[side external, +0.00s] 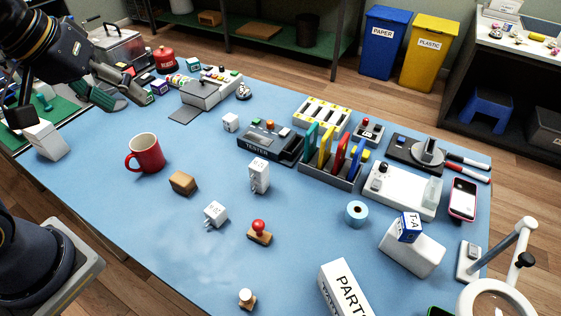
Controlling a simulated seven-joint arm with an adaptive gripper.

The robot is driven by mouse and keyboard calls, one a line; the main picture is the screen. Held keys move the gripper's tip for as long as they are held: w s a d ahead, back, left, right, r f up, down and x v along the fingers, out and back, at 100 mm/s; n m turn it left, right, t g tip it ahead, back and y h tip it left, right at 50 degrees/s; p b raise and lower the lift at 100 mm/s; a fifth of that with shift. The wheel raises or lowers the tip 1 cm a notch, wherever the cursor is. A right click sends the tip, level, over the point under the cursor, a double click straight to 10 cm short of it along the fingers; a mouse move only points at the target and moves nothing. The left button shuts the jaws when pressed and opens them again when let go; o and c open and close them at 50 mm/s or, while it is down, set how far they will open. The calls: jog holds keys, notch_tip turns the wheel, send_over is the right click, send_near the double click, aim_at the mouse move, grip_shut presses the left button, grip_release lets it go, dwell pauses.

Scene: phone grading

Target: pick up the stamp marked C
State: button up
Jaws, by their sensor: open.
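A stamp with a red knob (258,227) and wooden base stands upright on the blue table, near the middle front. A second stamp with a white knob (246,295) stands at the table's front edge. No letter is readable on either stamp, so I cannot tell which is marked C. My gripper (66,106) is at the upper left, over the far left end of the table, well away from both stamps. It is open, with nothing seen between its fingers.
A black tester (268,145) and rack lie behind. Bare table surrounds the red-knobbed stamp.

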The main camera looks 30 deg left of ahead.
jog(key=w+d+f+g, duration=0.2)
jog(key=w+d+f, duration=0.1)
jog(key=d, duration=0.4)
jog(key=m+g, duration=0.3)
jog(key=g, duration=0.2)
send_over(246, 294)
jog(key=w, duration=0.1)
notch_tip(246, 294, down, 16)
jog(key=shift+y, duration=0.3)
jog(key=f, duration=0.6)
jog(key=s+f, duration=0.1)
jog(key=f, duration=0.3)
jog(key=shift+s+f, duration=0.15)
jog(key=shift+f, duration=3)
jog(key=shift+c, duration=0.4)
jog(key=c, duration=1)
jog(key=shift+r, duration=0.15)
